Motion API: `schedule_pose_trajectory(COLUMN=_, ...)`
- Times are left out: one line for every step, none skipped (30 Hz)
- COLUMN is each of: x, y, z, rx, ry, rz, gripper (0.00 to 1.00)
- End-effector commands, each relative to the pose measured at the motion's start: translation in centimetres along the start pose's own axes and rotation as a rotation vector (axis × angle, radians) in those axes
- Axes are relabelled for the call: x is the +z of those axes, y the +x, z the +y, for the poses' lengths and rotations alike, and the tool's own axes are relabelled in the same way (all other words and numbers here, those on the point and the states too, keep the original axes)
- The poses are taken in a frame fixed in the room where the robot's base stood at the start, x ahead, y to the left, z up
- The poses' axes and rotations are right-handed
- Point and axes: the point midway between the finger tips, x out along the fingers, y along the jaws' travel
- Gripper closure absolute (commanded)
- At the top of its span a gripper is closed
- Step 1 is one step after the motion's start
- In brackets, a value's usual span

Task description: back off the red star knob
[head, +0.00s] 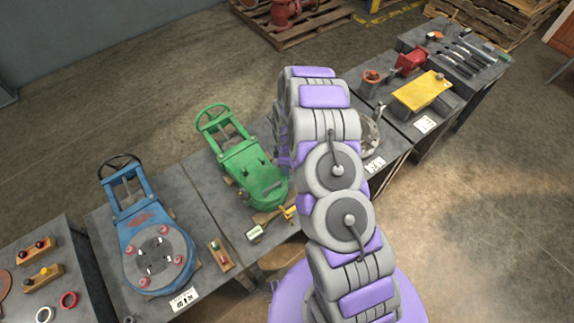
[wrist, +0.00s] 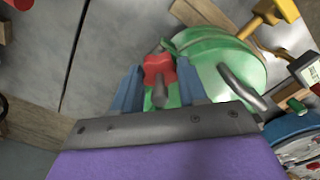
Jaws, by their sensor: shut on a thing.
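In the wrist view, the red star knob (wrist: 158,67) sits between the two blue fingers of my gripper (wrist: 160,78). The fingers are shut on the knob's sides. A grey stem or bolt end shows just below the red lobes. A green rounded body (wrist: 222,58) lies right behind and beside the knob. In the head view my arm stands in the middle and hides my gripper and the knob. A green valve (head: 252,170) with a handwheel shows there on a grey table, left of my arm.
A blue valve (head: 150,240) stands on the table at the left. To the right are a yellow block (head: 421,91) and a red part (head: 411,61). Hand tools lie on the far right table. A pallet (head: 290,25) is at the back. Open floor lies at the right.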

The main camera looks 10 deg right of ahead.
Motion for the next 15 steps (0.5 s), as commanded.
schedule_pose_trajectory(x=-0.16, y=-0.15, z=0.30, rx=0.009, ry=-0.002, rz=0.004, gripper=0.88)
schedule_pose_trajectory(x=-0.16, y=-0.15, z=0.30, rx=0.008, ry=-0.002, rz=0.004, gripper=0.88)
schedule_pose_trajectory(x=-0.16, y=-0.15, z=0.30, rx=0.008, ry=-0.002, rz=0.004, gripper=0.88)
schedule_pose_trajectory(x=-0.16, y=-0.15, z=0.30, rx=0.008, ry=-0.002, rz=0.004, gripper=0.88)
schedule_pose_trajectory(x=-0.16, y=-0.15, z=0.30, rx=0.008, ry=-0.002, rz=0.004, gripper=0.88)
schedule_pose_trajectory(x=-0.16, y=-0.15, z=0.30, rx=0.008, ry=-0.002, rz=0.004, gripper=0.88)
schedule_pose_trajectory(x=-0.16, y=-0.15, z=0.30, rx=0.008, ry=-0.002, rz=0.004, gripper=0.88)
schedule_pose_trajectory(x=-0.16, y=-0.15, z=0.30, rx=0.008, ry=-0.002, rz=0.004, gripper=0.88)
schedule_pose_trajectory(x=-0.16, y=-0.15, z=0.30, rx=0.008, ry=-0.002, rz=0.004, gripper=0.88)
schedule_pose_trajectory(x=-0.16, y=-0.15, z=0.30, rx=0.008, ry=-0.001, rz=0.004, gripper=0.88)
schedule_pose_trajectory(x=-0.16, y=-0.15, z=0.30, rx=0.008, ry=-0.001, rz=0.004, gripper=0.55)
schedule_pose_trajectory(x=-0.15, y=-0.14, z=0.28, rx=0.008, ry=-0.001, rz=0.003, gripper=0.51)
schedule_pose_trajectory(x=-0.14, y=-0.13, z=0.26, rx=0.007, ry=-0.001, rz=0.003, gripper=0.48)
schedule_pose_trajectory(x=-0.12, y=-0.12, z=0.23, rx=0.007, ry=-0.001, rz=0.003, gripper=0.45)
schedule_pose_trajectory(x=-0.10, y=-0.11, z=0.20, rx=0.006, ry=-0.001, rz=0.003, gripper=0.42)
